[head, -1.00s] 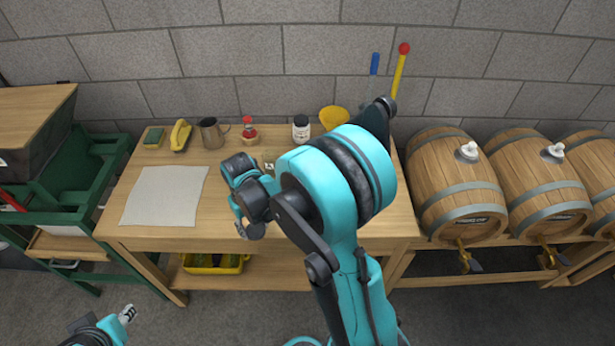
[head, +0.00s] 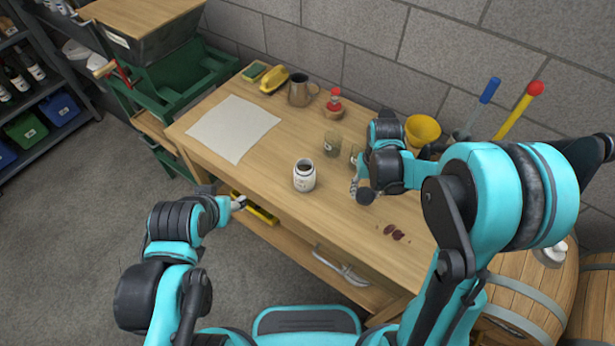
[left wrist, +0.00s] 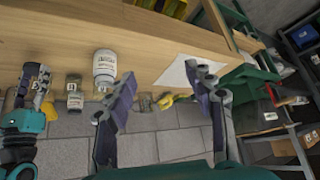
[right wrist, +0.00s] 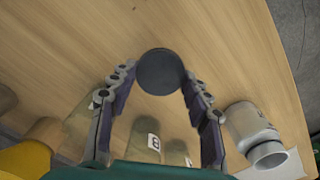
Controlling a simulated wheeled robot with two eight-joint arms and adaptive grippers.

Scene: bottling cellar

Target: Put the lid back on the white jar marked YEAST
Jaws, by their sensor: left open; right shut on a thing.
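The white jar (head: 304,180) stands upright and open near the table's front edge; its mouth faces up. It also shows in the left wrist view (left wrist: 104,68) with a label too small to read, and in the right wrist view (right wrist: 247,125). My right gripper (head: 361,186) is shut on a round dark lid (right wrist: 160,71), held to the right of the jar and apart from it. The lid also shows in the head view (head: 367,196). My left gripper (head: 240,203) is open and empty, left of the jar, at the table's front edge.
A yellow bowl (head: 422,130) is behind my right arm. A pale sheet (head: 232,128) lies left. Dark red spots (head: 393,232) mark the table front.

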